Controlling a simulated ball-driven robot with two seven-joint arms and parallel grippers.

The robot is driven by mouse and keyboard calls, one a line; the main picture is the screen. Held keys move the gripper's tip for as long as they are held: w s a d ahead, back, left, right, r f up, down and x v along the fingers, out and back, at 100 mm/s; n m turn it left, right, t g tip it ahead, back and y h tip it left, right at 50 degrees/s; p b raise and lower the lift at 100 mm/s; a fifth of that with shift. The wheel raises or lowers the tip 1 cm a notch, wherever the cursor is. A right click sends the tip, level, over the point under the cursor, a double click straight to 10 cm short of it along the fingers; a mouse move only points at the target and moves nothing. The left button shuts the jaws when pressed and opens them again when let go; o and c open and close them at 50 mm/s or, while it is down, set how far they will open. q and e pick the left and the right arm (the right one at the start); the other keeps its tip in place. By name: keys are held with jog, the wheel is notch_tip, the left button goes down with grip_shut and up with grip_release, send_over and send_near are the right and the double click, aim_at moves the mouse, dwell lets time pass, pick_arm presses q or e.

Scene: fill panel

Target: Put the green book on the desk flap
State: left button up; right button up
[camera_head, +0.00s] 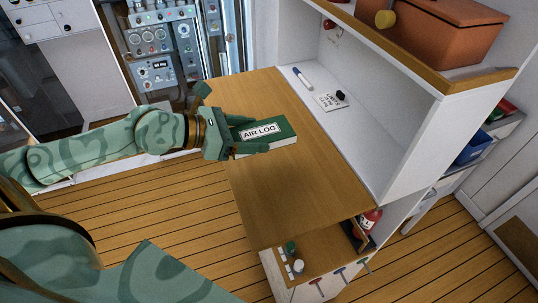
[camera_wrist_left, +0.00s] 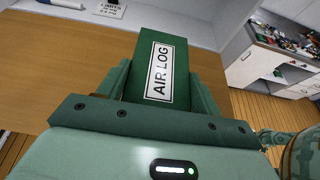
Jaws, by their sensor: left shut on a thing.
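The green book (camera_head: 278,128), labelled AIR LOG, is held flat with its label up over the wooden desk flap (camera_head: 300,180). My left gripper (camera_head: 252,135) is shut on it, with a finger along each side. In the left wrist view the book (camera_wrist_left: 163,40) sticks out forward between the fingers, above the flap (camera_wrist_left: 70,80). I cannot tell whether the book touches the flap or hangs just above it. My right gripper is not in view.
A marker (camera_head: 302,78) and a small card (camera_head: 330,101) lie on the white shelf behind the flap. An orange-brown box (camera_head: 430,40) sits on the upper shelf. The flap's front half is bare.

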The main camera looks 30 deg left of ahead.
aim_at(269, 164)
pick_arm(q)
jog(key=w+d+f, duration=0.1)
jog(key=d+f, duration=0.1)
jog(key=f, duration=0.1)
jog(key=w+f, duration=0.1)
jog(key=shift+w+d+f+p, duration=0.35)
jog(key=shift+d, duration=0.05)
jog(key=shift+d+f, duration=0.1)
jog(key=shift+f, duration=1.65)
jog(key=shift+w+f, duration=0.1)
jog(key=o, duration=1.2)
jog(key=shift+o, duration=0.2)
